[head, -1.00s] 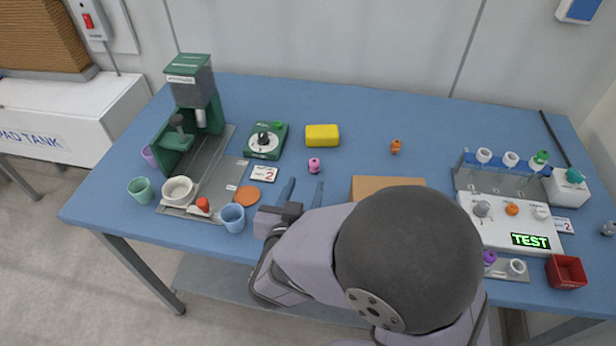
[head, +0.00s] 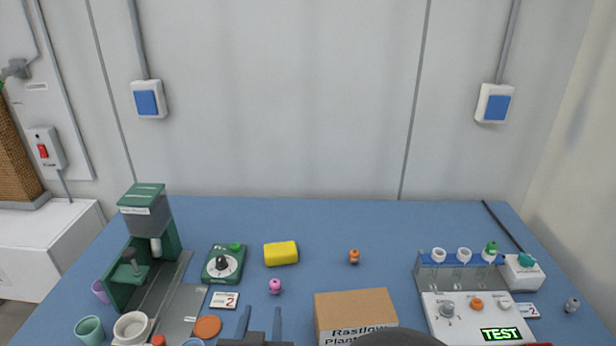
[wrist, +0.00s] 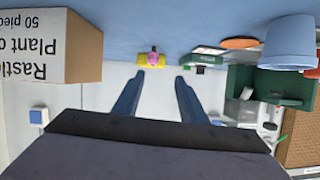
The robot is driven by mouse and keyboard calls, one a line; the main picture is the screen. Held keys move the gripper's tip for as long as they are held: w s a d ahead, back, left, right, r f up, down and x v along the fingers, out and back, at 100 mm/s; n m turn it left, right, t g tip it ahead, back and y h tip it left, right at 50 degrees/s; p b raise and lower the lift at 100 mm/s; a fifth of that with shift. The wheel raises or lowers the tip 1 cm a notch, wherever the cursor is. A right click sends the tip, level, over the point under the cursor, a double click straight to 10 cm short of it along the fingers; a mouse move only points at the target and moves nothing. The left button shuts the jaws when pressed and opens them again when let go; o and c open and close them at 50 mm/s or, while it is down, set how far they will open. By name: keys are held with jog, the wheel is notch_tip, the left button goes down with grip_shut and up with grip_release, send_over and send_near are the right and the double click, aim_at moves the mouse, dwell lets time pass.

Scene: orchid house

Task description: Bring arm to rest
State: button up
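My gripper (head: 260,322) shows at the bottom of the head view, low over the front of the blue table (head: 320,222). Its two blue-grey fingers stand apart with nothing between them. The wrist view shows the same open fingers (wrist: 158,85), with the scene upside down. A cardboard box (head: 355,309) stands to the right of the fingers in the head view. Most of my arm is below the head view; a dark rounded part of it shows at the bottom edge.
Around the gripper are an orange disc (head: 208,327), a label card (head: 224,300), a pink piece (head: 275,286), a yellow block (head: 281,253) and a green dial timer (head: 223,263). A green machine (head: 148,250) stands left. A test panel (head: 474,318) and vial rack (head: 462,274) stand right. The back middle is clear.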

jog(key=s+d+r+n+g+y+p, duration=0.1)
jog(key=s+d+r+g+y+p, duration=0.1)
jog(key=d+r+g+p, duration=0.65)
jog(key=s+d+f+g+h, duration=0.1)
jog(key=s+d+f+g, duration=0.1)
jog(key=s+d, duration=0.3)
jog(key=s+d+f+m+g+h+p, duration=0.1)
jog(key=s+d, duration=0.5)
jog(key=d, duration=0.6)
notch_tip(320, 180, down, 3)
jog(key=shift+d+r+g+h+p, duration=0.25)
jog(key=shift+g+h, duration=0.25)
jog(key=shift+g, duration=0.65)
